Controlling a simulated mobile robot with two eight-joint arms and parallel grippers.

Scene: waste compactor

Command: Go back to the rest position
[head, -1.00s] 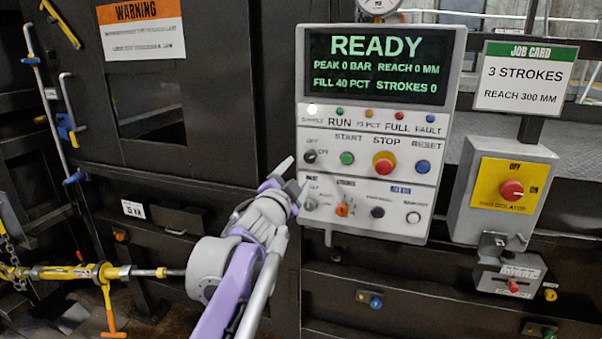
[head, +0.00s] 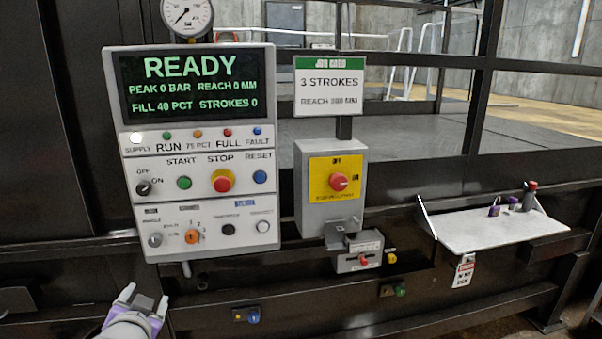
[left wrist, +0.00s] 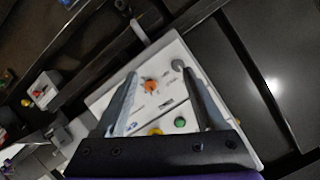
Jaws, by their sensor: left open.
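My left gripper (head: 143,300) is at the lower left of the head view, below the control panel (head: 146,248) and apart from it. Its two fingers are spread and hold nothing. In the left wrist view the open left gripper (left wrist: 163,92) faces the panel, with the orange selector (left wrist: 151,86) and green button (left wrist: 180,122) between its fingers. The panel display (head: 188,84) reads READY, peak 0 bar, reach 0 mm, fill 40 pct, strokes 0. My right gripper is in neither view.
Right of the panel are a job card (head: 329,88) reading 3 strokes, and a grey isolator box (head: 312,200) with a red knob. A shelf (head: 490,232) with small padlock-like items juts out at the right. A pressure gauge (head: 187,14) sits above the panel.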

